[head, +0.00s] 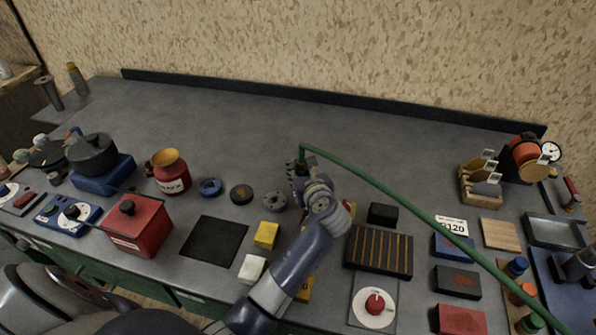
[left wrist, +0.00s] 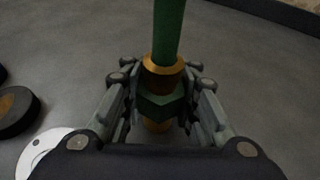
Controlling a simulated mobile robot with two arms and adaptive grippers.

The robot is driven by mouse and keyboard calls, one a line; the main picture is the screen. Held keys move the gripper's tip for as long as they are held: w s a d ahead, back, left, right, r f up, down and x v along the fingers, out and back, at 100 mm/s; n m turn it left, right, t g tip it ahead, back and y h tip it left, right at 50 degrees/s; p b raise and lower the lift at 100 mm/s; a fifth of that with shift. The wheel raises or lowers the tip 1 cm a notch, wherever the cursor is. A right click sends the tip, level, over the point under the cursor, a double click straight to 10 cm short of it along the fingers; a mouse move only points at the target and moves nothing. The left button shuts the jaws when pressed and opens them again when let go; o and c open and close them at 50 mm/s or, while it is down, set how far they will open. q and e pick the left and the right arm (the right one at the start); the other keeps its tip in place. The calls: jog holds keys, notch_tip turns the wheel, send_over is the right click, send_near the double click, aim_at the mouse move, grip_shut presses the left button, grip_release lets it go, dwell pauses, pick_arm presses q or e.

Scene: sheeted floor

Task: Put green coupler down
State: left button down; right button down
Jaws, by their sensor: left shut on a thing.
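My left gripper (head: 299,168) reaches over the middle of the grey bench. In the left wrist view its fingers (left wrist: 158,110) are shut around the green coupler (left wrist: 160,104), a green hex body with brass-coloured collars. A green hose (left wrist: 169,30) rises from the coupler. In the head view the hose (head: 400,198) arcs from the gripper to the lower right corner. The coupler is mostly hidden by the gripper in the head view. I cannot tell whether its lower end touches the bench. My right gripper is not in view.
Round discs, including a grey one (head: 275,201) and a dark one (head: 241,194), lie left of the gripper. A black slotted block (head: 380,250) and a small black block (head: 382,214) lie to its right. The bench (head: 240,125) behind is clear up to the back ledge (head: 330,100).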

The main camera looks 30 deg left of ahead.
pick_arm(q)
jog(key=shift+d+r, duration=0.1)
jog(key=shift+r, duration=0.05)
jog(key=shift+f, duration=0.2)
jog(key=c, duration=1.2)
grip_release()
jog(key=shift+f, duration=0.15)
jog(key=shift+c, duration=0.2)
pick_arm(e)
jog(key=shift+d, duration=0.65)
